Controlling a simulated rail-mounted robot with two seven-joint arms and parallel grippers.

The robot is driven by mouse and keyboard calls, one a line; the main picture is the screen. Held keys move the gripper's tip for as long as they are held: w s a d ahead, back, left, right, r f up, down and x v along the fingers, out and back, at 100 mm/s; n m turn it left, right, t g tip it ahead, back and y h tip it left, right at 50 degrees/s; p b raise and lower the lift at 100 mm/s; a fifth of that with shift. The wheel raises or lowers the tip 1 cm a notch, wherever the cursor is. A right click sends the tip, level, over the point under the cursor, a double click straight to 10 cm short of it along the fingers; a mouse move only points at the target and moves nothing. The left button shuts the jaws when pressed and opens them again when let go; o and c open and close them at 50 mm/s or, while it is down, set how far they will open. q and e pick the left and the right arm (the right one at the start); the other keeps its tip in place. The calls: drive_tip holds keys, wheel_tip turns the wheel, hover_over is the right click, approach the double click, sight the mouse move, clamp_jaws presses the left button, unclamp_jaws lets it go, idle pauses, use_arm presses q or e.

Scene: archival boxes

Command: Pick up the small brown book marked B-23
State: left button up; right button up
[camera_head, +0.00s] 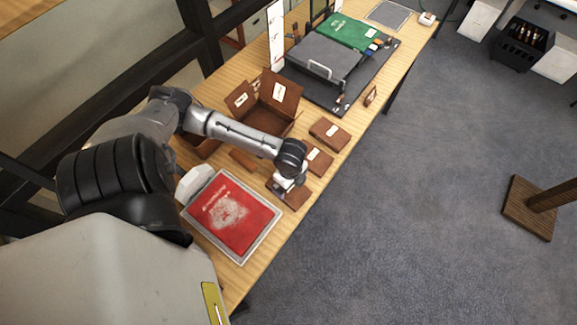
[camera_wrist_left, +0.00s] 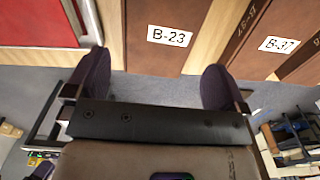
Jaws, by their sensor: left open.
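The small brown book marked B-23 (camera_wrist_left: 150,62) shows at the top centre of the left wrist view, with its white label facing the camera. In the head view this book (camera_head: 296,200) lies near the table's front edge, partly hidden by my left gripper (camera_head: 287,184). In the wrist view my left gripper (camera_wrist_left: 156,76) is open, one finger to each side of the book. Nothing is held. I cannot tell how high the fingers are above it. My right gripper is not in view.
Brown book B-37 (camera_wrist_left: 248,55) lies to the right of B-23 in the wrist view. The red book (camera_head: 235,212) in a grey tray is beside B-23. Another brown book (camera_head: 330,134), an open brown box (camera_head: 272,108) and a black board (camera_head: 322,97) are farther along the table.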

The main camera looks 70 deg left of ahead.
use_arm(q)
drive_tip(key=shift+s+a+f+b, duration=0.15)
drive_tip(key=shift+f+b, duration=0.1)
drive_tip(key=shift+f, duration=1.3)
drive_tip(key=shift+s+a+f+b, duration=0.1)
drive_tip(key=shift+f+b, duration=0.15)
drive_tip(key=shift+f, duration=1.3)
drive_tip(key=shift+c, duration=0.3)
drive_tip(key=c, duration=0.6)
